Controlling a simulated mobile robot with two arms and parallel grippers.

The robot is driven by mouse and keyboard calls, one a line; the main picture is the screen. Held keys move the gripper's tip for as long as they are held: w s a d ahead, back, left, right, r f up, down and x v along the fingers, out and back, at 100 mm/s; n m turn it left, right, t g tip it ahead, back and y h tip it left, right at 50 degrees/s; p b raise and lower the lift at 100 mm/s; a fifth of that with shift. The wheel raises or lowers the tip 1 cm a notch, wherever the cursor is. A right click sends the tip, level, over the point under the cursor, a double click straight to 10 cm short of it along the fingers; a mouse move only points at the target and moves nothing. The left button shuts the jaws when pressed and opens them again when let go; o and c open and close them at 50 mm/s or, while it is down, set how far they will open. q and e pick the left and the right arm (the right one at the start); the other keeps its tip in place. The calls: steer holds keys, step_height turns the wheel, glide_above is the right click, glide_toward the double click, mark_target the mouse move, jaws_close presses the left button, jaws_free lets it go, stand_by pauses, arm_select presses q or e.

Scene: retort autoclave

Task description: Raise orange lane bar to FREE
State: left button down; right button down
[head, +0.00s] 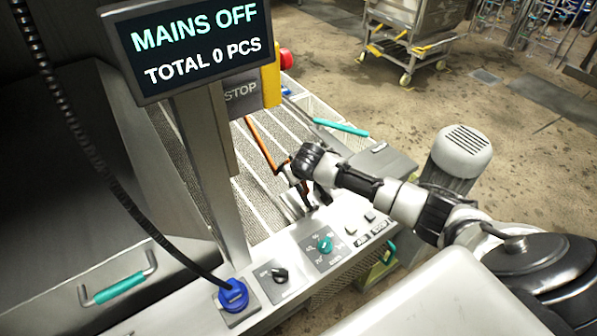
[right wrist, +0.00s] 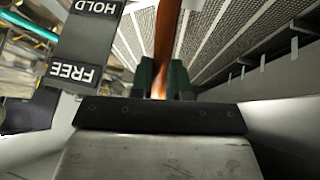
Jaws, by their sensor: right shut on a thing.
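The orange lane bar (head: 261,145) rises from beside my right gripper, leaning up and left over the ribbed conveyor in the head view. My right gripper (head: 291,180) comes in from the right and is at the bar's near end. In the right wrist view the bar (right wrist: 167,35) runs between the dark green fingers of the right gripper (right wrist: 162,85), which are shut on it. A dark plate (right wrist: 88,45) beside it carries the labels HOLD and FREE, upside down in that view. The bar's far end is partly hidden behind the stop box. My left gripper is not in view.
A screen (head: 200,45) reading MAINS OFF, TOTAL 0 PCS stands on a post left of the bar. A control panel (head: 310,240) with a teal knob (head: 324,244) lies in front. A grey motor (head: 461,152) stands at the right. A blue plug (head: 233,295) holds a black cable.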

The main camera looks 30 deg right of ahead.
steer(key=c, duration=1.1)
jaws_free()
steer(key=shift+r, duration=0.1)
steer(key=shift+s, duration=0.1)
steer(key=b+v, duration=0.1)
steer(key=v, duration=0.9)
steer(key=shift+r, duration=0.4)
steer(key=shift+s, duration=0.15)
